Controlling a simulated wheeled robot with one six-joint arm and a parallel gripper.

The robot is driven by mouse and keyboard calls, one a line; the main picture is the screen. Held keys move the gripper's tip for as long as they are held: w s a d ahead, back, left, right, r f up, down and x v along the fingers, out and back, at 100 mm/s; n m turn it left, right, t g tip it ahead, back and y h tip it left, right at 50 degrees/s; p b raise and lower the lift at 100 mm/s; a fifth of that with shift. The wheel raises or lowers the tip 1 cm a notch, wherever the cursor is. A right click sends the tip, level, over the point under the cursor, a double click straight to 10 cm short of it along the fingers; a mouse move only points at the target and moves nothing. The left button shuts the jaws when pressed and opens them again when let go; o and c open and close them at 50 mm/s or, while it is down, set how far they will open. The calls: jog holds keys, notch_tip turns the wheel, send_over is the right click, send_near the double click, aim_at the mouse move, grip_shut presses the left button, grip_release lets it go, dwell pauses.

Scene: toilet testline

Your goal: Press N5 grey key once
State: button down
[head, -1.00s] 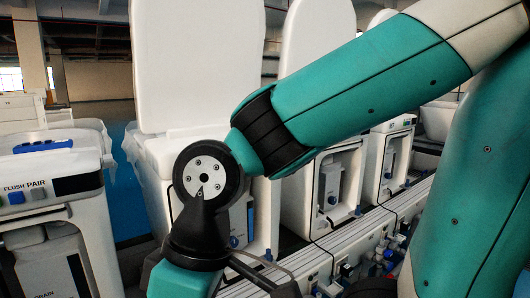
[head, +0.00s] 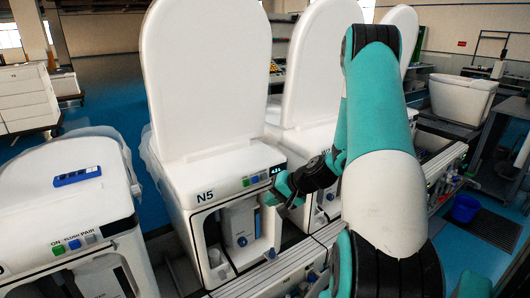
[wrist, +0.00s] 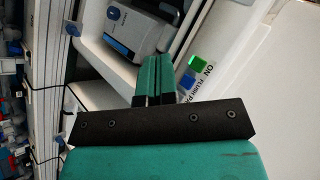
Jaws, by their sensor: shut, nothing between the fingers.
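The toilet labelled N5 (head: 205,196) stands mid-left in the head view with its white lid up. Its front edge carries a green key (head: 246,183), a blue key (head: 255,180) and a small grey key (head: 263,177) beside a dark display (head: 278,170). My gripper (head: 275,190) is just right of and below these keys; contact cannot be told. In the wrist view my gripper (wrist: 153,78) is shut and empty. The green key (wrist: 197,62) and blue key (wrist: 186,82) show right of its fingers; the grey key is hidden there.
Another toilet at left has a blue block (head: 77,176) on top and its own ON, FLUSH and PAIR keys. More toilets with raised lids stand behind my arm. A rail (head: 285,270) runs along the front. A blue bucket (head: 466,208) stands on the floor at right.

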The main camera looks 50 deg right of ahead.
aim_at(264, 176)
jog(key=s+d+m, duration=0.1)
jog(key=d+h, duration=0.1)
jog(key=d, duration=0.1)
jog(key=s+d+m+p, duration=0.1)
jog(key=d, duration=0.1)
jog(key=shift+s+f+m+t+h, duration=0.25)
jog(key=shift+s+m+t+h, duration=0.05)
jog(key=shift+t, duration=0.1)
jog(key=shift+a, duration=0.1)
jog(key=w+d+p, duration=0.1)
jog(key=w+d, duration=0.1)
jog(key=w, duration=0.6)
jog(key=shift+w, duration=0.3)
jog(key=shift+w, duration=0.1)
dwell(1.4)
jog(key=shift+w+d, duration=0.15)
jog(key=shift+w, duration=0.15)
